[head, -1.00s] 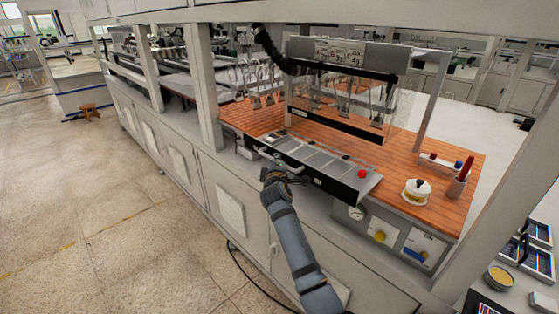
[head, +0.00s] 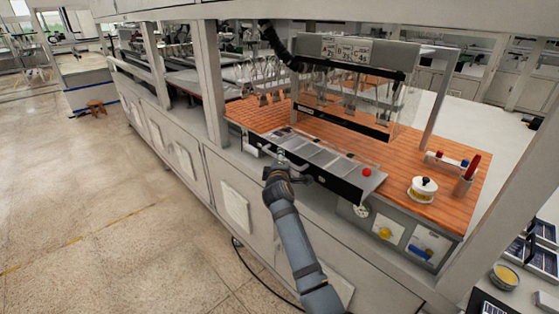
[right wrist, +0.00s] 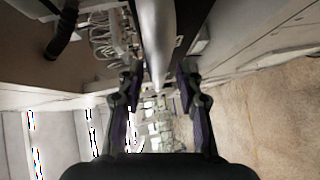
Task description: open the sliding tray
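The sliding tray (head: 327,157) is a long unit with a dark front and grey compartments, set at the front edge of the orange worktop. A pale bar handle (head: 294,165) stands out from its front. My right gripper (head: 279,166) is at the left part of this handle. In the right wrist view, the two dark fingers (right wrist: 158,93) are apart, with a pale rounded bar (right wrist: 157,35) running between them. Gaps show on both sides of the bar, so the gripper looks open around or just short of it. My left gripper is not in view.
A red button (head: 367,172) sits at the tray's right end. A white pot with a dark knob (head: 423,189) and a red-handled holder (head: 464,184) stand to the right. A clear-fronted rack (head: 350,97) stands behind.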

